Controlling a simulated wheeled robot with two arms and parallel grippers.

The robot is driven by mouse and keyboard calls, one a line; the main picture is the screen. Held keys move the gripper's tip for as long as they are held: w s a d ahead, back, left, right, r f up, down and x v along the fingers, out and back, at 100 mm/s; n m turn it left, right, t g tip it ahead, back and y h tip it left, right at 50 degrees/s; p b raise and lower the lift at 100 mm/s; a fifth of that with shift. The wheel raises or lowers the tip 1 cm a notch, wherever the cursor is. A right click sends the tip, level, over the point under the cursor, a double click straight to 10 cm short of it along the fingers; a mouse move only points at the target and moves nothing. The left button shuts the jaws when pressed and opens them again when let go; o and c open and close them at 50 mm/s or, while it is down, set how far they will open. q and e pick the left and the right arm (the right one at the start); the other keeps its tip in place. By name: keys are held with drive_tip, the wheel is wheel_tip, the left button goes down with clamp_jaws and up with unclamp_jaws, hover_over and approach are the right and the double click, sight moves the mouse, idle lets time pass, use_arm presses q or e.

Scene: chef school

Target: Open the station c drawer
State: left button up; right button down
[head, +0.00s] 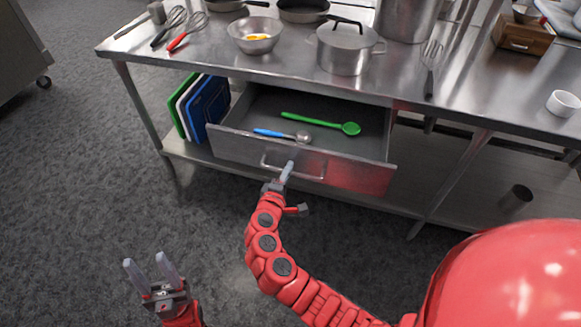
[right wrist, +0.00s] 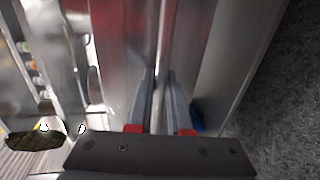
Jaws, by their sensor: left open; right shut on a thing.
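The drawer (head: 345,173) under the steel table stands pulled out, with its inside in view. A bar handle (head: 310,176) runs along its front. My right gripper (head: 287,170) is at the left part of this handle, shut on it. In the right wrist view, its two fingers (right wrist: 160,85) close around the handle bar against the drawer front. My left gripper (head: 150,265) is open and empty, low over the floor at the left, apart from the table.
A green spoon (head: 320,123) and a blue-handled scoop (head: 280,135) lie in the drawer. Cutting boards (head: 205,105) stand on the lower shelf to its left. A bowl (head: 254,35), a pot (head: 345,50) and whisks (head: 187,30) are on the tabletop. The floor (head: 80,180) at left is clear.

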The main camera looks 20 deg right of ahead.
drive_tip(key=f+b+v, duration=0.1)
drive_tip(key=v, duration=0.5)
drive_tip(key=shift+s+a, duration=0.3)
drive_tip(key=shift+s, duration=0.05)
drive_tip(key=shift+f, duration=0.1)
drive_tip(key=c, duration=1.1)
unclamp_jaws()
drive_tip(key=shift+c, duration=0.2)
drive_tip(key=v, duration=1.7)
drive_tip(key=shift+s, duration=0.15)
drive_tip(key=shift+a, duration=0.1)
